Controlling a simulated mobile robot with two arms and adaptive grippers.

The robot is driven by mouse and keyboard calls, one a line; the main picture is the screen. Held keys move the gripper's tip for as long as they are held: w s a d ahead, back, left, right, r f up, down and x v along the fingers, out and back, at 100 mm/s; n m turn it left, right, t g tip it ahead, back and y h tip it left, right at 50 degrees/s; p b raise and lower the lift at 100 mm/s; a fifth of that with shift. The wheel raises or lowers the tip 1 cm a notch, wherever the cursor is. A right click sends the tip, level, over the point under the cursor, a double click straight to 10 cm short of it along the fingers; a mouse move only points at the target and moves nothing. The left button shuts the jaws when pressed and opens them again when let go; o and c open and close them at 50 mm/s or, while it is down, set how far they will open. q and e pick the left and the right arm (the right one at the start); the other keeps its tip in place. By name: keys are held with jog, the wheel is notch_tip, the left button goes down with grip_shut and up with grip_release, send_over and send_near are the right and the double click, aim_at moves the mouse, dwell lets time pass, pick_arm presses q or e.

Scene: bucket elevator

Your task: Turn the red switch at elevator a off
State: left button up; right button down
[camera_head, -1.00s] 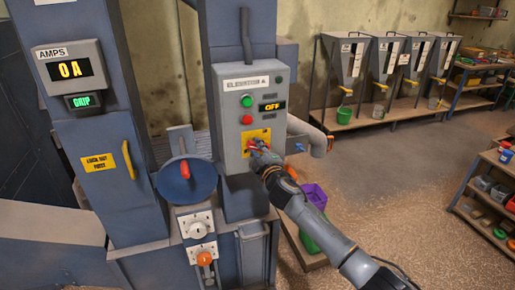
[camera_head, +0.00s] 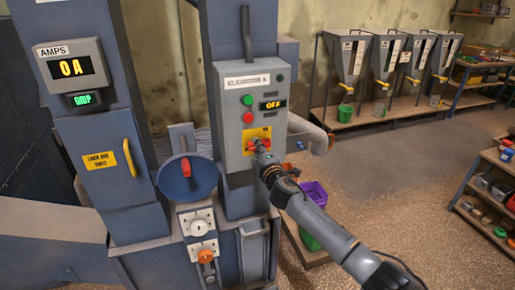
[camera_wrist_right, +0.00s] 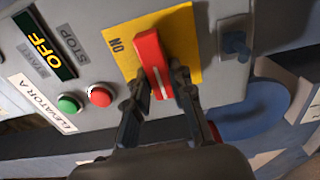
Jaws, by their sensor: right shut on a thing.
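The elevator A panel (camera_head: 236,105) is a grey box with a green and a red button and a display (camera_head: 271,105) reading OFF. Low on its front is a yellow plate (camera_head: 249,135) with the red switch (camera_head: 266,142). My right gripper (camera_head: 260,150) reaches it from the lower right and partly covers it. In the wrist view, the switch (camera_wrist_right: 152,62) is a red bar with a white line on the yellow plate (camera_wrist_right: 185,32), where ON is printed. My right gripper (camera_wrist_right: 157,88) has one finger on each side of the bar, shut on it. My left gripper is out of view.
A blue round disc (camera_head: 187,177) with a red handle stands left of the panel, above a dial (camera_head: 198,226) and an orange knob (camera_head: 205,256). The amps display (camera_head: 67,68) reads 0 A. A purple bin (camera_head: 313,192) is below right. Floor at right is open.

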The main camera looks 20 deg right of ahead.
jog(key=shift+f, duration=0.1)
jog(key=c, duration=1.2)
grip_release()
jog(key=shift+o, duration=0.2)
jog(key=s, duration=1.2)
jog(key=shift+d, duration=0.2)
